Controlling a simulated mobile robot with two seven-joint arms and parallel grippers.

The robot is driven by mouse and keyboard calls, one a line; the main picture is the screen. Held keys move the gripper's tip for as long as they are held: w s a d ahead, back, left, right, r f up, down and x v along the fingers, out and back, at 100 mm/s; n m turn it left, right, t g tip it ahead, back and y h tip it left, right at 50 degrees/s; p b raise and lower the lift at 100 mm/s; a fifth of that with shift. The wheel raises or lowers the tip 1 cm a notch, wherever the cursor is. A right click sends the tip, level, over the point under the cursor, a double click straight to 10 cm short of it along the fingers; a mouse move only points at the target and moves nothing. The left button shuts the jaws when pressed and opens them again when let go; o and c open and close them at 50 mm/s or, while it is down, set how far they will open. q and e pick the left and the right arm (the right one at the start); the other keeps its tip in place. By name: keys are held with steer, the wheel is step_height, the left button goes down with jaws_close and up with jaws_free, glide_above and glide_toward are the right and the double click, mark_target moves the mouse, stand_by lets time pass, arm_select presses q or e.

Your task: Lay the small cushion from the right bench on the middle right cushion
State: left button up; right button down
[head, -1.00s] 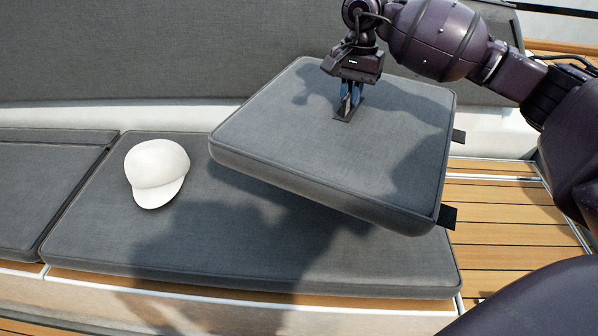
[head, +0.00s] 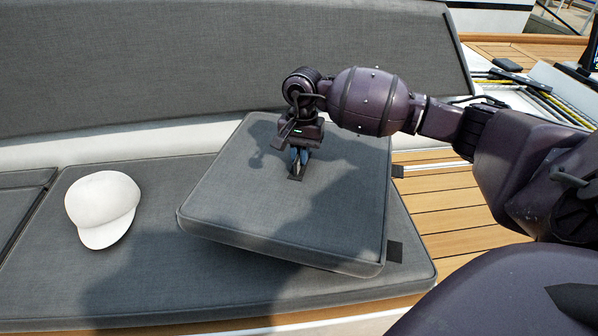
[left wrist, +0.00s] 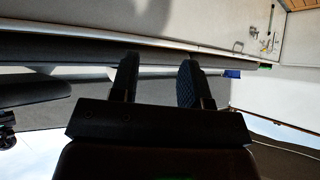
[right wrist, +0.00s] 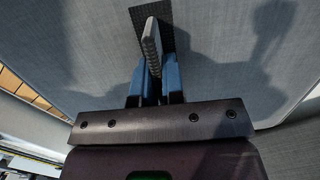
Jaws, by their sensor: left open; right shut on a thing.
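The small grey cushion (head: 250,205) is over the right part of the longer grey middle right cushion (head: 140,270) in the head view. It is turned at an angle and looks slightly tilted. I cannot tell whether its underside touches the cushion below. My right gripper (head: 297,172) is shut on a tab on top of the small cushion; the right wrist view shows its fingers (right wrist: 153,75) closed on this tab. My left gripper (left wrist: 158,80) shows only in the left wrist view, open and empty, apart from the cushions.
A white cap (head: 103,208) lies on the middle right cushion, left of the small cushion. A grey backrest (head: 200,65) rises behind. Bare wooden slats (head: 450,200) lie to the right. Ropes (head: 545,95) run at the back right.

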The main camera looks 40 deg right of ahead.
mark_target(300, 172)
step_height(300, 172, down, 5)
steer(key=shift+f+b, duration=0.15)
steer(key=shift+b, duration=0.35)
steer(key=shift+f, duration=0.1)
steer(key=c, duration=1.7)
jaws_free()
steer(key=shift+f, duration=0.15)
steer(key=o, duration=0.5)
